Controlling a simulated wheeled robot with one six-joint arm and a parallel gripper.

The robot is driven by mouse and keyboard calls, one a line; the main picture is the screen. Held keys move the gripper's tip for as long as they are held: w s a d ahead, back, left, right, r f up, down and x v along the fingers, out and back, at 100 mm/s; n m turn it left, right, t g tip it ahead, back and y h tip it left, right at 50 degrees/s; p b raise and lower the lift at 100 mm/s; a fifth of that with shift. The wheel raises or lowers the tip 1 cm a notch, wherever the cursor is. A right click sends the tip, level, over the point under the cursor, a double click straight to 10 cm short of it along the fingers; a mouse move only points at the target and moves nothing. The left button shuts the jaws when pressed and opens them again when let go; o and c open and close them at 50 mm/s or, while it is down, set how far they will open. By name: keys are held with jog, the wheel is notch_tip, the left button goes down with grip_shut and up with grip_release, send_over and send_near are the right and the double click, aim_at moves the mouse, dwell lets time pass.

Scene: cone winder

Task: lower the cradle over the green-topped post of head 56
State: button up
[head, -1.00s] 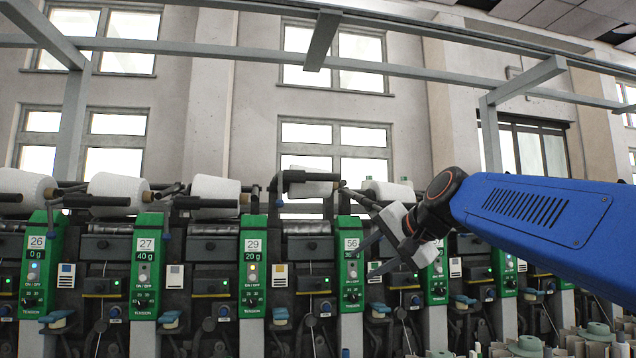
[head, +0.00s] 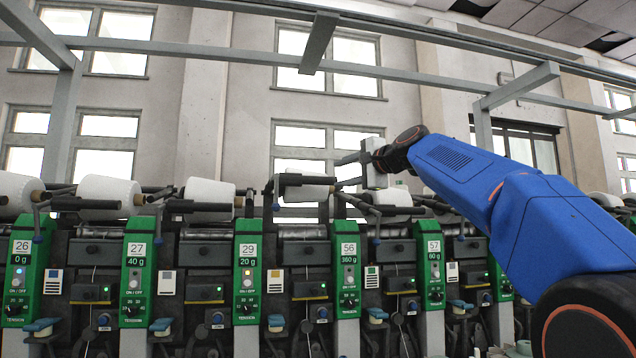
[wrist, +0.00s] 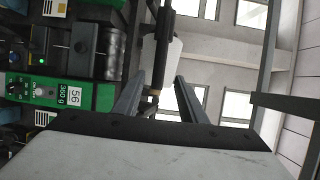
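Head 56 has a green panel (head: 348,272) marked 56 and 360 g, upright in the machine row; it also shows sideways in the wrist view (wrist: 75,95). Left of it, the cradle (head: 304,179) stands raised higher than its neighbours, a dark bar with a white cone (head: 308,192) behind it. The bar (wrist: 163,45) and cone (wrist: 175,63) also show in the wrist view. My gripper (head: 338,173) is open just right of the cradle, fingers pointing left. The cone's tan end lies between the fingers (wrist: 158,80) in the wrist view; contact is not visible. I cannot make out a green-topped post.
Neighbouring heads 29 (head: 248,270) and 57 (head: 432,265) have lower cradles with white cones (head: 208,193), (head: 392,199) close by. A grey overhead rail (head: 430,82) spans the row. Open air lies above the cones, before the windowed wall.

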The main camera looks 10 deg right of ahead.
aim_at(321, 180)
jog(key=x, duration=1.2)
jog(key=shift+a, duration=0.15)
jog(key=shift+w, duration=0.1)
jog(key=shift+f, duration=0.1)
grip_shut()
